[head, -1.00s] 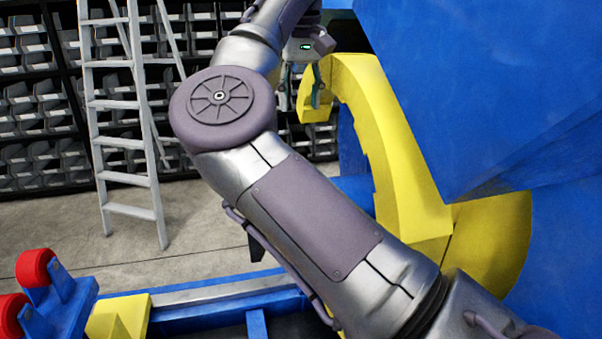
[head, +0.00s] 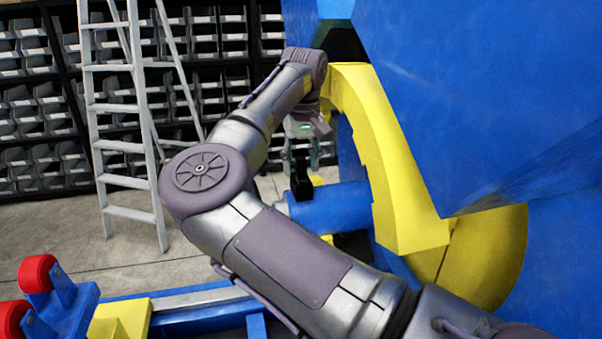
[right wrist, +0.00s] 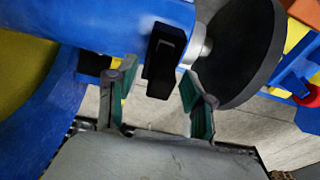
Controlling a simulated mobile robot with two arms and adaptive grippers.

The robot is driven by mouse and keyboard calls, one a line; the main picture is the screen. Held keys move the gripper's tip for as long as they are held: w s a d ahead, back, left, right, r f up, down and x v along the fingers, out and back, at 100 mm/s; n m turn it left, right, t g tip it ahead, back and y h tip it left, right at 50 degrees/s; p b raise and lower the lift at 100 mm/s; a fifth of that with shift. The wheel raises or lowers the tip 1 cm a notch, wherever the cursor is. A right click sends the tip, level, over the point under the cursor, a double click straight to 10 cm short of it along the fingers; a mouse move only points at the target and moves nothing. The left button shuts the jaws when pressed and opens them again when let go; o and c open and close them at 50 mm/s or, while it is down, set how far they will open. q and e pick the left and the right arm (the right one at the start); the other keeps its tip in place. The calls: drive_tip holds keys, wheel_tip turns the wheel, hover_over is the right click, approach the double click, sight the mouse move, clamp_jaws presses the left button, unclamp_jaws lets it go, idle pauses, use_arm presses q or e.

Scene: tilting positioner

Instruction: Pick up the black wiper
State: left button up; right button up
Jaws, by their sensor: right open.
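The black wiper (head: 301,182) is a small dark upright block at the blue cylinder, below my right gripper (head: 302,160) in the head view. In the right wrist view the wiper (right wrist: 165,62) stands in front of the blue cylinder, and it appears between the two green-padded fingers of my right gripper (right wrist: 157,100). The fingers are apart, with visible gaps on both sides of the wiper. I cannot tell how deep the wiper sits between them. My left gripper is not in view.
The blue cylinder (head: 335,207) lies beside the yellow curved arm (head: 385,150) and the large blue positioner body (head: 490,90). A black disc (right wrist: 243,50) is right of the wiper in the wrist view. A ladder (head: 125,120) and bin shelves (head: 35,110) stand behind.

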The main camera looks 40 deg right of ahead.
clamp_jaws()
idle(0.3)
